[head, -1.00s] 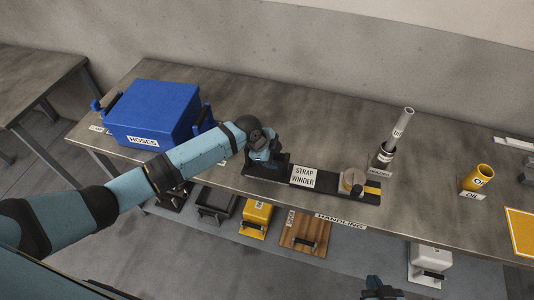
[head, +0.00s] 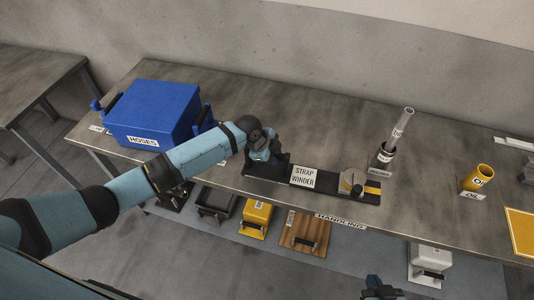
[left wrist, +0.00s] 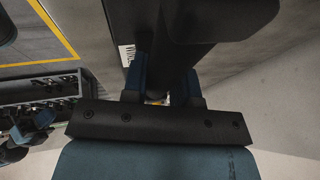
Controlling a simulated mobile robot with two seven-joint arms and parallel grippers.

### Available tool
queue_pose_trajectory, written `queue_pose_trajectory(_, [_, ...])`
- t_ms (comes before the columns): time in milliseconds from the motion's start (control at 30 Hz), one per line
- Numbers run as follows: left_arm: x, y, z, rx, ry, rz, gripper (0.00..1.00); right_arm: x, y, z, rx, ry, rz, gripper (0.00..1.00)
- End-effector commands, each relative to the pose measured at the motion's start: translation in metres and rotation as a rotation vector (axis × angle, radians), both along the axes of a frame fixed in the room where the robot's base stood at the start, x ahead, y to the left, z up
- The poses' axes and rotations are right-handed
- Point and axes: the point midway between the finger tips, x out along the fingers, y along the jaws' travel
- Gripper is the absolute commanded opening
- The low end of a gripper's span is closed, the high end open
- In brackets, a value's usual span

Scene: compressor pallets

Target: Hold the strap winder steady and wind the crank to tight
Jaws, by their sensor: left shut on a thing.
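The strap winder is a long black base (head: 335,186) lying along the front part of the bench, with a white "STRAP WINDER" label. A round crank with a dark knob (head: 357,189) sits at its right end, beside a yellow mark. My left gripper (head: 270,158) is shut on a dark upright part at the winder's left end. In the left wrist view its blue fingers (left wrist: 165,85) stand on both sides of that dark part, which hides much of the winder. My right gripper (head: 382,290) shows only partly at the bottom edge, away from the crank; its jaws are unclear.
A blue "HOSES" box (head: 155,108) stands at the bench's left. A grey holder with a clear tube (head: 401,125) stands behind the crank, and a yellow "OIL" cup (head: 477,179) to the right. Several boxes with handles, including a yellow one (head: 256,220), sit below the bench.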

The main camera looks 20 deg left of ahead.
Motion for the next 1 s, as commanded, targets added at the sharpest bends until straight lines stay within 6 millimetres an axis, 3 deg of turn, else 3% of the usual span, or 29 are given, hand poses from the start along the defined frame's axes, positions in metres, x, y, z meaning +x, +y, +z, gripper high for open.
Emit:
queue_pose_trajectory(433, [0.0,-0.011,0.0,0.0,0.001,0.066,0.0,0.0,0.0,0.009,0.0,0.002,0.001,0.0])
queue_pose_trajectory(1000, [0.0,-0.012,-0.003,0.0,0.002,0.07,0.0,0.0,0.0,0.01,0.001,-0.002,0.0,0.0])
